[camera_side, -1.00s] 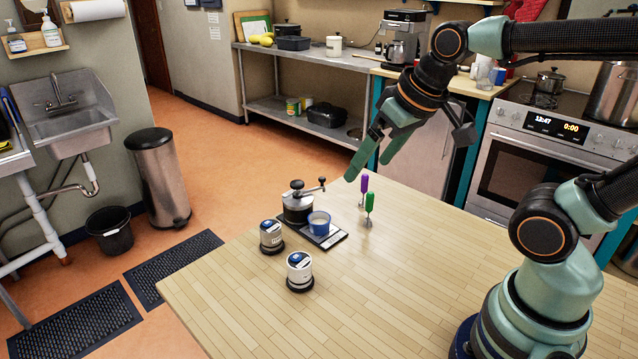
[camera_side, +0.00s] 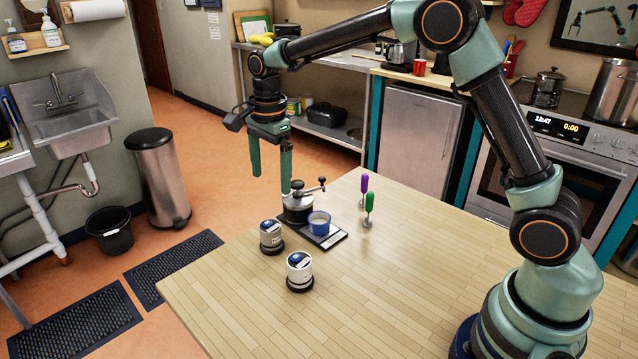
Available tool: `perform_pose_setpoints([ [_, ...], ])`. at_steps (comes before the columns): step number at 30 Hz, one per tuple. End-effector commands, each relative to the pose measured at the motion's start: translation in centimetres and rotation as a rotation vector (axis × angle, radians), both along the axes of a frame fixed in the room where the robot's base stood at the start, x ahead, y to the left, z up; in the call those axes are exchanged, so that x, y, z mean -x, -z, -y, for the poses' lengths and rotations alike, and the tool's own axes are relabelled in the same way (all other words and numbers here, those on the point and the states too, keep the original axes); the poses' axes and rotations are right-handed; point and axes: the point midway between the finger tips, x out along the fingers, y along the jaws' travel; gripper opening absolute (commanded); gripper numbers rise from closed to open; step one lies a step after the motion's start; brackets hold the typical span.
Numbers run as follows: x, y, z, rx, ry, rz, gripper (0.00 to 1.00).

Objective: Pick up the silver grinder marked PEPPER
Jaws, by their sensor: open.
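Two short round grinders with dark bases and blue-topped lids stand upright on the wooden table (camera_side: 400,290). The greyer, silver-looking grinder (camera_side: 271,238) is at the left; the whiter grinder (camera_side: 299,270) stands in front of it to the right. Their lettering is too small to read, so I cannot tell which says PEPPER. My gripper (camera_side: 271,175) points down with its two green fingers apart and nothing between them. It shows above the silver grinder in the picture, apart from it, with its right finger by the coffee grinder.
A black-and-silver coffee grinder (camera_side: 297,208) with a crank stands close behind the silver grinder. A blue cup (camera_side: 319,223) sits on a dark scale (camera_side: 335,238). Purple (camera_side: 363,186) and green (camera_side: 369,203) handled tools stand right of them. The table front is clear.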

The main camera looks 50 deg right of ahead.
Motion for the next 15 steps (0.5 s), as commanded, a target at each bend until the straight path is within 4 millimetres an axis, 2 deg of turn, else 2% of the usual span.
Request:
perform_pose_setpoints([
  [1, -0.4, 1.0, -0.2, 0.000, 0.041, -0.017, 0.97],
  [6, -1.2, 2.5, -0.6, 0.000, 0.130, -0.038, 0.97],
  [11, -1.2, 4.4, -0.6, 0.000, 0.143, -0.044, 0.97],
  [15, -1.2, 6.8, -0.6, 0.000, 0.142, -0.044, 0.97],
])
